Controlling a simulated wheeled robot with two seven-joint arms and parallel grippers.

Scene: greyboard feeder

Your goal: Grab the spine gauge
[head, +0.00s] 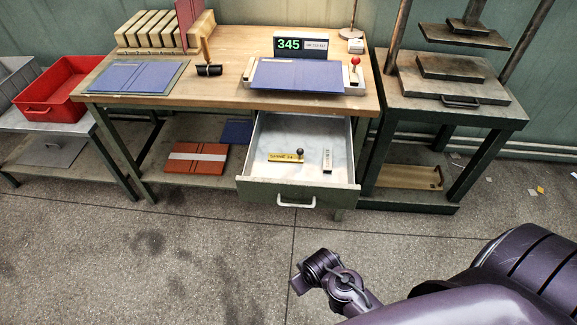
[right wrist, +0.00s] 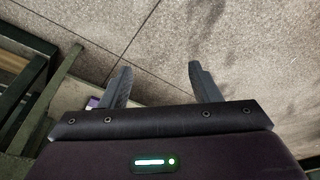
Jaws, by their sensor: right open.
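The spine gauge (head: 284,157) looks like a flat brass-yellow bar with dark lettering and a black ball knob. It lies in the open drawer (head: 262,183) under the workbench, left of the middle of the drawer floor. A small pale grey block (head: 327,160) lies to its right, apart from it. My right gripper (right wrist: 160,70) is open and empty in the right wrist view, with bare floor beyond its fingers. My right arm comes in from the lower right in the head view, well in front of the drawer. My left gripper is not in view.
The workbench (head: 235,88) holds blue boards, a roller (head: 208,69) and a display reading 345 (head: 301,44). A press (head: 455,90) stands at right, and a red tray (head: 50,108) at left. The floor (head: 215,260) before the drawer is clear.

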